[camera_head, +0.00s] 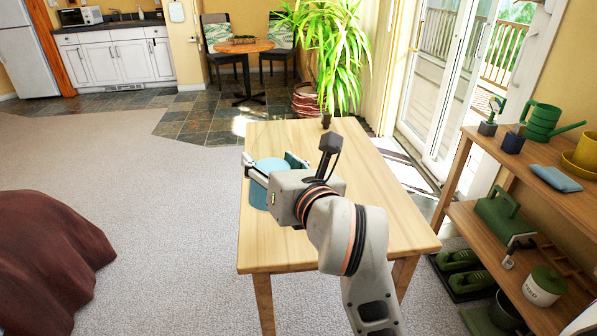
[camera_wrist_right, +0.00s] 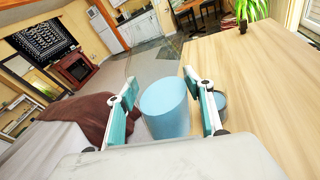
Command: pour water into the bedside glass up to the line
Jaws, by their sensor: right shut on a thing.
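My right gripper (camera_head: 268,162) reaches over the wooden table (camera_head: 385,195) near its left edge. Its two fingers are shut on a plain light-blue vessel (camera_head: 271,166), partly hidden by the gripper in the head view. In the right wrist view the vessel (camera_wrist_right: 165,108) sits between the teal finger pads of the gripper (camera_wrist_right: 161,90). A second, smaller blue thing (camera_wrist_right: 221,101) shows beside the right finger, at the table's edge, mostly hidden. Whether it is the glass I cannot tell. No fill line or water is visible. My left gripper is out of view.
A wooden shelf (camera_head: 484,140) at the right holds a green watering can (camera_head: 541,122) and other garden things. A potted plant (camera_head: 330,60) stands beyond the table. A brown-covered thing (camera_head: 45,255) is at the left. The table's right half is bare.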

